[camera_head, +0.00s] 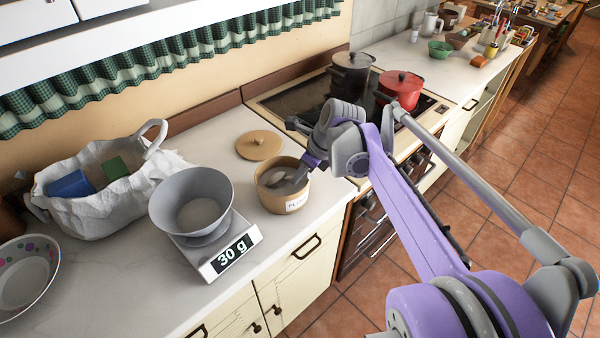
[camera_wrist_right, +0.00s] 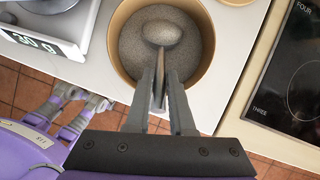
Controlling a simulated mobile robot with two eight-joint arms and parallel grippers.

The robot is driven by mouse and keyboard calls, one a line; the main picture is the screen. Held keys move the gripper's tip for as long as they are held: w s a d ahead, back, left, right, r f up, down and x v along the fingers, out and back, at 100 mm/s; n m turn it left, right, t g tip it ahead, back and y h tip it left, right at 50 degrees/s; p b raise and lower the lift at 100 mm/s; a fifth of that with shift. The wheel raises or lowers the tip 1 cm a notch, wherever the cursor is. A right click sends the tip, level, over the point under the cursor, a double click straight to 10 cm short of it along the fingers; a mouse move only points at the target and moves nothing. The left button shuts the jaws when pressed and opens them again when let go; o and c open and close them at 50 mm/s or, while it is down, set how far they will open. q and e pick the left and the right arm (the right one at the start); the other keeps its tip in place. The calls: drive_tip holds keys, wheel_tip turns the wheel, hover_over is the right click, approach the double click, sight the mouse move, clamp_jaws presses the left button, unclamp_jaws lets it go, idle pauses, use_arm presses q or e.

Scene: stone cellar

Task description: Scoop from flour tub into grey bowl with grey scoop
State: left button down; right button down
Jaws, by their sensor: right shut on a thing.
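The flour tub (camera_head: 271,199), tan with a label on its front, stands open on the counter; in the right wrist view the tub (camera_wrist_right: 121,62) holds greyish flour (camera_wrist_right: 135,48). My right gripper (camera_head: 308,165) is over the tub and shut on the handle of the grey scoop (camera_wrist_right: 161,34). The scoop's head is inside the tub, at the flour, and looks heaped with it. The grey bowl (camera_head: 190,187) stands left of the tub on a scale (camera_head: 212,270) reading 30 g, with some pale flour in its bottom. My left gripper is not in view.
A round wooden lid (camera_head: 259,145) lies behind the tub. A white bag (camera_head: 95,210) with packets and a dotted bowl (camera_head: 25,275) are at the left. The hob (camera_head: 300,97) with a dark pot (camera_head: 350,75) and a red pot (camera_head: 401,88) is beyond my right gripper.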

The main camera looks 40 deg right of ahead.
drive_tip(key=shift+r, duration=0.1)
